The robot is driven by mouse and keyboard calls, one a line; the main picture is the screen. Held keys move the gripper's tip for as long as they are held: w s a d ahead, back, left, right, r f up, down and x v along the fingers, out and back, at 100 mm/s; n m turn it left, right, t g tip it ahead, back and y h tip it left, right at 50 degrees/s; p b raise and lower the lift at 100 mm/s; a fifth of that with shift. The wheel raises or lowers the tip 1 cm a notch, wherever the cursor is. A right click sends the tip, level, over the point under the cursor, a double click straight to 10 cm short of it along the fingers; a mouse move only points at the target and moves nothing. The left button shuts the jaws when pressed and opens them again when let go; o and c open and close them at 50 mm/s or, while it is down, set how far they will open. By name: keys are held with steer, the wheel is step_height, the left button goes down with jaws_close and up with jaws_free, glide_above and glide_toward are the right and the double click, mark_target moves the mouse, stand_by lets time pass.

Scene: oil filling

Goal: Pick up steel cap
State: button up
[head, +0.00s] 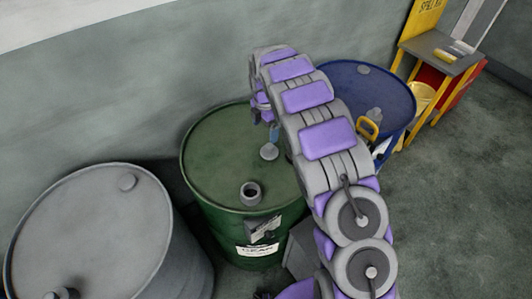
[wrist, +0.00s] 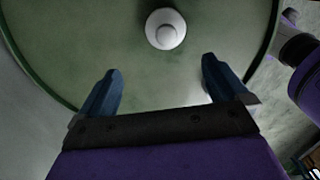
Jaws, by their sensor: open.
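The steel cap (head: 269,152) is a small round grey piece on top of the green drum (head: 215,150). In the wrist view the cap (wrist: 166,29) shows from above as a pale disc with a raised round middle. My gripper (wrist: 162,68) is open and empty, with its two blue fingers apart. The cap lies beyond the fingertips in that picture, roughly centred between them, not gripped. In the head view a blue finger of my gripper (head: 274,134) shows just above the cap; the rest is hidden by my arm.
An open filler neck (head: 250,193) stands up from the green drum's lid in front of the cap. A grey drum (head: 90,225) stands at left. A blue drum (head: 345,80) and a yellow-framed stand (head: 440,62) are at right. A wall lies behind.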

mark_target(270, 145)
steer(key=f, duration=0.2)
steer(key=d+f, duration=0.1)
steer(key=f, duration=0.1)
steer(key=d+f, duration=0.1)
steer(key=f, duration=0.1)
steer(key=shift+d+f+b, duration=0.2)
steer(key=shift+d+b, duration=0.05)
steer(key=shift+b, duration=0.15)
steer(key=f, duration=0.2)
steer(key=a+f+b, duration=0.1)
steer(key=f, duration=0.2)
steer(key=shift+s+a+f, duration=0.1)
steer(key=shift+s+a, duration=0.05)
steer(key=shift+a, duration=0.05)
steer(key=shift+d+f, duration=0.15)
steer(key=shift+f, duration=0.05)
steer(key=shift+d+r, duration=0.1)
steer(key=shift+d, duration=0.45)
steer(key=shift+c, duration=0.5)
steer(key=shift+a, duration=0.65)
steer(key=c, duration=0.7)
steer(key=shift+d, duration=0.2)
steer(key=c, duration=0.3)
steer(key=shift+d, duration=0.25)
steer(key=shift+c, duration=0.3)
